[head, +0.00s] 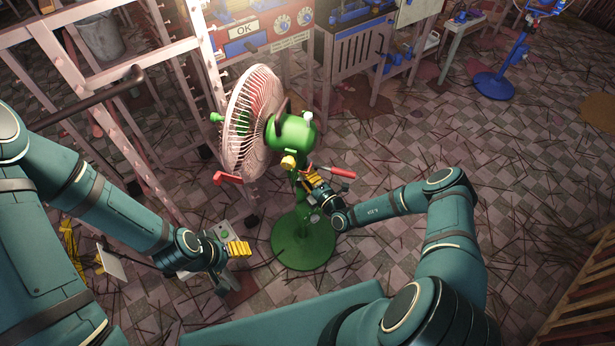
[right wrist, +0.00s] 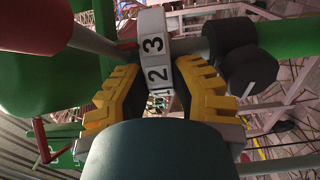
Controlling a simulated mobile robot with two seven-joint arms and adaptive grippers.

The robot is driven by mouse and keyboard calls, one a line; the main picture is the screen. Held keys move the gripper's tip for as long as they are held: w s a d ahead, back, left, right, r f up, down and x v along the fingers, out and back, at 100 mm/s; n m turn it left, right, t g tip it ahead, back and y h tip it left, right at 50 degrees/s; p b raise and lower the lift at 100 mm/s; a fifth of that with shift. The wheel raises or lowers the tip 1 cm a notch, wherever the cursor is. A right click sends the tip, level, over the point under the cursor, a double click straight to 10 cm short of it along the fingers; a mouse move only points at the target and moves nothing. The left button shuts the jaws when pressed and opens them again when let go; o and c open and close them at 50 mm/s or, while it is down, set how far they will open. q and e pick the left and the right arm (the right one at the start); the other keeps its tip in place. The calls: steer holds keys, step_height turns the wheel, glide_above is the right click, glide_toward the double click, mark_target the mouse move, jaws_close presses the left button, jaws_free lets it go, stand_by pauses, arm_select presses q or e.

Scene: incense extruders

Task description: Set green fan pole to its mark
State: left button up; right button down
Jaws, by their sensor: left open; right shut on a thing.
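The green fan stands on the tiled floor, with its green head (head: 292,134), pink grille (head: 250,112) and round green base (head: 303,248). Its green pole (head: 302,208) is partly hidden by my right gripper (head: 309,178), which is shut on it below the head. In the right wrist view, a white band (right wrist: 155,60) with black numbers 1, 2 and 3 lies between my yellow fingertips. A dark knob (right wrist: 248,66) sits to its right, by a green pole section (right wrist: 290,38).
A pink ladder frame (head: 135,62) stands at the left. A machine with an OK sign (head: 243,30) and a bench (head: 352,55) stand behind the fan. A blue fan (head: 495,84) stands at the far right. The floor right of my right arm is mostly clear, strewn with thin sticks.

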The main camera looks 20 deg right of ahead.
steer(key=c, duration=0.8)
jaws_free()
steer(key=shift+f, duration=0.35)
steer(key=shift+r, duration=0.15)
